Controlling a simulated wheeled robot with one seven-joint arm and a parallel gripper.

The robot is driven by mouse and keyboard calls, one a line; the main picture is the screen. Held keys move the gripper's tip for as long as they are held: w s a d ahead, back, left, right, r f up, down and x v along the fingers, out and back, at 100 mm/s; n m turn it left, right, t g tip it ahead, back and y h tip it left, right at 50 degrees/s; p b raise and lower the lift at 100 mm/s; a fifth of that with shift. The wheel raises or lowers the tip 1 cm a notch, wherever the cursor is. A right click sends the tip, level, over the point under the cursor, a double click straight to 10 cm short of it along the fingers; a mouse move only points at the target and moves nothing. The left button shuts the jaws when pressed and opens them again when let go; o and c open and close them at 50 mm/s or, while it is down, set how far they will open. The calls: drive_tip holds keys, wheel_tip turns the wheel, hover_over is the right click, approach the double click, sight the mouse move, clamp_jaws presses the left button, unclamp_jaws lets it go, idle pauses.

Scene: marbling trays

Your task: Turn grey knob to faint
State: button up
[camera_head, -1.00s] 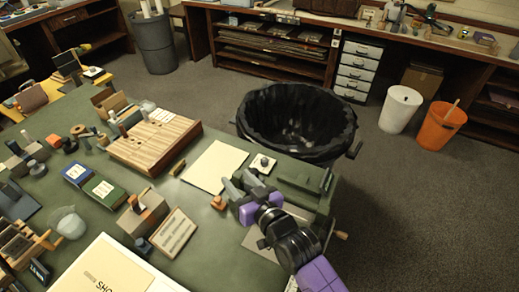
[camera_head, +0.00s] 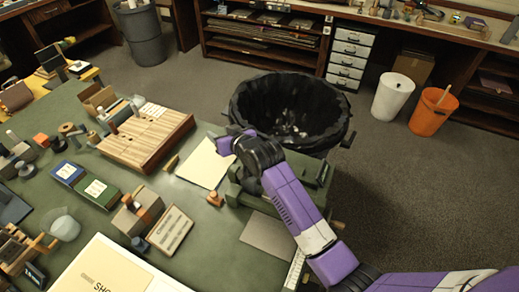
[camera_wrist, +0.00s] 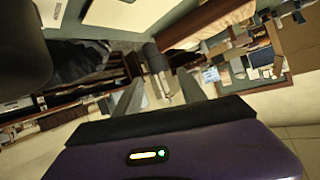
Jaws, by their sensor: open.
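A small white plate with a dark grey knob-like top, at the right end of the green table in the earlier head view, is now hidden behind my arm. I cannot read any marking on it. My gripper (camera_head: 218,140) is raised over the cream sheet (camera_head: 206,162) near the table's far right edge. In the wrist view its two grey fingers (camera_wrist: 160,92) stand apart, with nothing clearly held. A dark cylinder (camera_wrist: 152,57) with a paler end shows between the fingers; I cannot tell what it is.
A black-lined bin (camera_head: 292,110) stands beyond the table edge, close to my arm. A slatted wooden box (camera_head: 150,140) lies left of the sheet. Two books, a tan card stand (camera_head: 170,228) and a jug (camera_head: 66,226) crowd the left. The floor at right is open.

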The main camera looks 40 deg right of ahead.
drive_tip(key=w+d+f+g+y, duration=0.1)
drive_tip(key=w+d+f+g, duration=0.1)
drive_tip(key=d+f+g, duration=0.3)
drive_tip(key=s+d+g, duration=0.1)
drive_tip(key=s+g, duration=0.1)
drive_tip(key=s+d+r+g, duration=0.1)
drive_tip(key=s+d+g, duration=0.1)
drive_tip(key=s+g, duration=0.1)
drive_tip(key=s+d+m+g+y, duration=0.1)
drive_tip(key=s+d+g, duration=0.1)
drive_tip(key=s+g, duration=0.1)
drive_tip(key=shift+s+d+r, duration=0.2)
drive_tip(key=shift+s+r, duration=0.05)
drive_tip(key=shift+r, duration=0.1)
drive_tip(key=shift+f+p, duration=0.3)
drive_tip(key=shift+f, duration=3.55)
clamp_jaws()
